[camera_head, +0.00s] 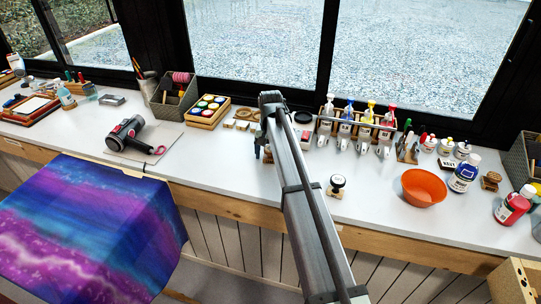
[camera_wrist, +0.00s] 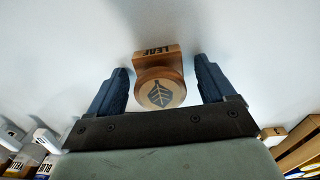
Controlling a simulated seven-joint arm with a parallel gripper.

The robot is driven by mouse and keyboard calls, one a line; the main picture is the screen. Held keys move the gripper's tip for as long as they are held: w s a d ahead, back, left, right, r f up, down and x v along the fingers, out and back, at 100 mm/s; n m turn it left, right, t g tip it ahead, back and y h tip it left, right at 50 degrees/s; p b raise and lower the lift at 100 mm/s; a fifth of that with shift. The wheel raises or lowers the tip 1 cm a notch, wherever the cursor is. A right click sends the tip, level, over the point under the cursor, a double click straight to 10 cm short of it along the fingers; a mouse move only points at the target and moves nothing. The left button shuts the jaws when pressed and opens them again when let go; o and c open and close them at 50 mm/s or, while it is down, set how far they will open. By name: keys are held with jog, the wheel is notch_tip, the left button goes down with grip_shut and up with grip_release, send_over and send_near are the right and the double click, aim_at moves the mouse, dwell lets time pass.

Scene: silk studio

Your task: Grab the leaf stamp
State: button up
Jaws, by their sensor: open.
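The leaf stamp (camera_wrist: 160,92) shows in the wrist view, a wooden piece with a dark leaf picture on its round end and a block marked LEAF behind it. My gripper (camera_wrist: 160,72) is open, with one blue finger on each side of the stamp and a visible gap on both sides. In the head view my gripper (camera_head: 262,145) is low over the white counter, mostly covered by my arm. I cannot make out the leaf stamp there.
A round-topped stamp (camera_head: 337,183) stands right of my arm. Small wooden blocks (camera_head: 241,125) and a paint-pot tray (camera_head: 208,110) are left of my gripper.

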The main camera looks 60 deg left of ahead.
jog(key=c, duration=1.1)
jog(key=shift+c, duration=0.2)
jog(key=shift+r, duration=0.1)
